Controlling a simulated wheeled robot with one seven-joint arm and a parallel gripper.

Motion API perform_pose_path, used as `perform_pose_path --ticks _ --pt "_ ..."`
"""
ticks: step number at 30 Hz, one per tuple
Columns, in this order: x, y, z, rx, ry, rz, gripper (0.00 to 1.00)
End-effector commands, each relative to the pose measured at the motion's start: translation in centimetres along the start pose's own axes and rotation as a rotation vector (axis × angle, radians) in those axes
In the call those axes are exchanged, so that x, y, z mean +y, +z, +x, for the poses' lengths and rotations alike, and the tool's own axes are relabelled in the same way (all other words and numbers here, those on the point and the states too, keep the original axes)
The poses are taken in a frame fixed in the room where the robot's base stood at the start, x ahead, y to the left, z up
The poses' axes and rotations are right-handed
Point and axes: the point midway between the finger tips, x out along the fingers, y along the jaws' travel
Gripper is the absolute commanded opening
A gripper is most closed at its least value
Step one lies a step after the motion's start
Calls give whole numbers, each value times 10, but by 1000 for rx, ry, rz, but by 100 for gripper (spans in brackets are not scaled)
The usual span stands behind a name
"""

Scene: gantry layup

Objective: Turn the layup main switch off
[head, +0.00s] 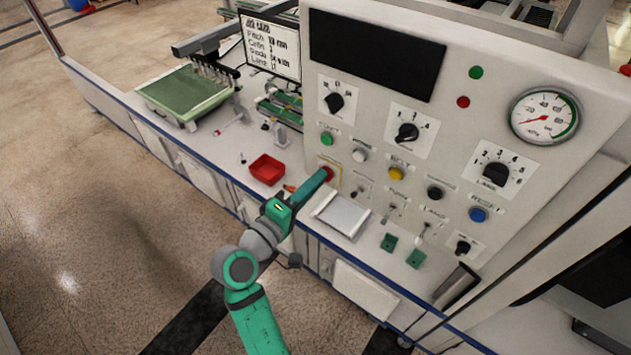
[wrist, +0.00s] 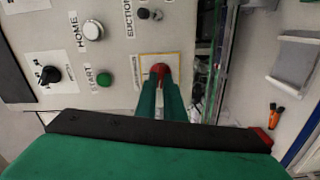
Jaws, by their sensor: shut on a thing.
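My gripper (head: 318,181) is at the lower left of the grey control panel (head: 375,135). Its green fingers are shut on a red mushroom knob (head: 329,174), which stands on a yellow-edged plate. In the wrist view the fingertips (wrist: 160,82) cover the sides of this red knob (wrist: 160,69). I cannot read a main switch label. Black rotary knobs sit on white plates at upper left (head: 335,101), middle (head: 407,132) and right (head: 495,172). A smaller black knob (head: 463,248) is at the lower right. The wrist view shows one rotary knob (wrist: 48,75) at left.
A green button (head: 327,139), a white button (head: 359,155) and small toggles lie near my gripper. A red bin (head: 267,169) and a white tray (head: 341,215) are on the bench below. A dark display (head: 377,54) and a gauge (head: 544,117) are higher up.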

Motion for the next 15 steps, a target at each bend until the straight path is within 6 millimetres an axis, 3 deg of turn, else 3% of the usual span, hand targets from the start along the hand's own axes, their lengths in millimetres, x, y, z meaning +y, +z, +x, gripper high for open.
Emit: perform_pose_path --ticks 15 --pt "0 1 1 -2 2 -202 0"
